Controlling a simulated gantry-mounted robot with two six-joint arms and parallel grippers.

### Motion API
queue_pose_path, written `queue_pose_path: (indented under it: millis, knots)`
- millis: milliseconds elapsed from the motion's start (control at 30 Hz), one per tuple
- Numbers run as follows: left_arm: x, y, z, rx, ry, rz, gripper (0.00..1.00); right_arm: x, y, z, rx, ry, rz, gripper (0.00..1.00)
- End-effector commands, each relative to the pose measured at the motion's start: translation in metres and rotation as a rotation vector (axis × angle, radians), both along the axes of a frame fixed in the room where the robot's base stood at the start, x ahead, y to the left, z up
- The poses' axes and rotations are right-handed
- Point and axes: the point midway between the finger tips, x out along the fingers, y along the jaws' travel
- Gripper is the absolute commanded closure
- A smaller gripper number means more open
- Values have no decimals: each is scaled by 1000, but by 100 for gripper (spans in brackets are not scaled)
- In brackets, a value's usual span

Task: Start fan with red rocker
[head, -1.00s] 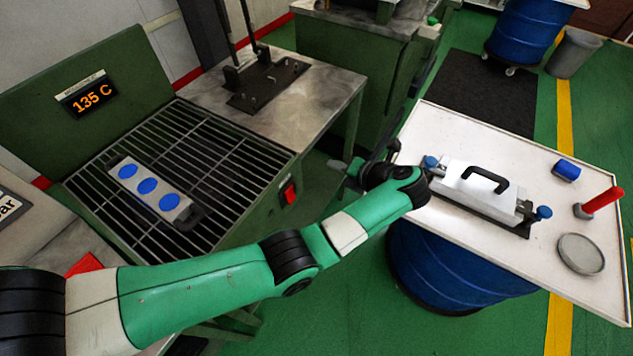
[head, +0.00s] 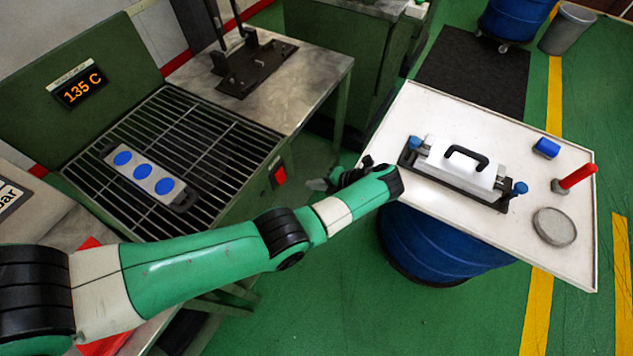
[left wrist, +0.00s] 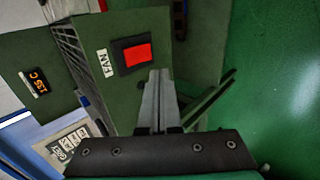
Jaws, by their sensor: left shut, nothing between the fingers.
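The red rocker (head: 278,176) sits on the front side of the green cooling bench, near its right corner. In the left wrist view the rocker (left wrist: 137,54) shows as a bright red face in a black frame, beside a white FAN label (left wrist: 104,63). My left gripper (head: 317,184) is just right of the rocker in the head view, with a gap between them. In the left wrist view its fingers (left wrist: 160,74) are together and empty, pointing at the panel just below and right of the rocker. My right gripper is out of view.
A metal grille (head: 215,135) on the bench carries a mould part with blue discs (head: 143,172). A display (head: 80,89) reads 135 C. A white table (head: 575,270) at right holds a white mould with a black handle (head: 462,160). Green floor lies between.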

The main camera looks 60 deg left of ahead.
Motion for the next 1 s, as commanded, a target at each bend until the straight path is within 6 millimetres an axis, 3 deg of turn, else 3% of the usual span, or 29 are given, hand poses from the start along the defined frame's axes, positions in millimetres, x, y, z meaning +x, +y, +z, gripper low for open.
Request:
queue_pose_path:
  millis: [267, 500, 1000]
  knots:
    - [-22, 40, -45, -1, 1, 3, 100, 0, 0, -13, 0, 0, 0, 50]
    - [-37, 69, -46, 1, -1, 3, 100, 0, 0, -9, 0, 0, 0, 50]
    - [-46, 80, -47, 12, 8, 13, 100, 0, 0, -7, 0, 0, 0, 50]
